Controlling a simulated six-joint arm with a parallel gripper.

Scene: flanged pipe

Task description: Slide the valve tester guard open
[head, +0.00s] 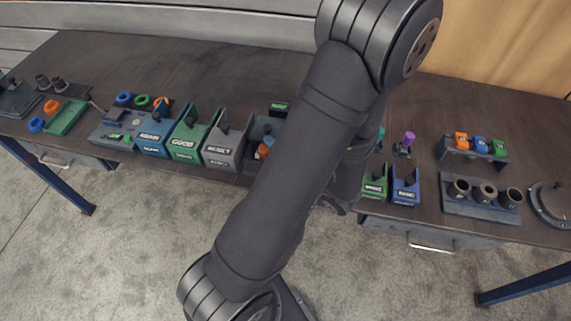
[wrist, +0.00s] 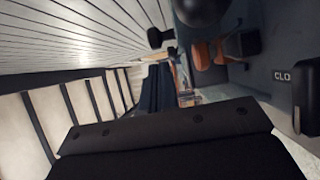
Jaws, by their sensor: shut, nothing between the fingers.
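The valve tester (head: 265,150) appears to be the dark unit with an orange part in the head view, left of my arm and partly covered by it. In the wrist view, a dark grey panel (wrist: 262,85) has a label reading "CLO" (wrist: 282,75), cut off by a black piece at the right edge. Orange parts (wrist: 201,56) are beside it. I cannot tell which piece is the guard. My gripper (head: 338,205) is mostly hidden behind my arm, near the table's front edge. It is shut and empty. No contact with the tester is visible.
Blue, green and grey bins (head: 184,143) stand left of the tester. Small green and blue bins (head: 405,190) stand right of my arm. A rack (head: 474,150) and a block with cups (head: 482,208) are farther right. The back left of the table (head: 190,70) is clear.

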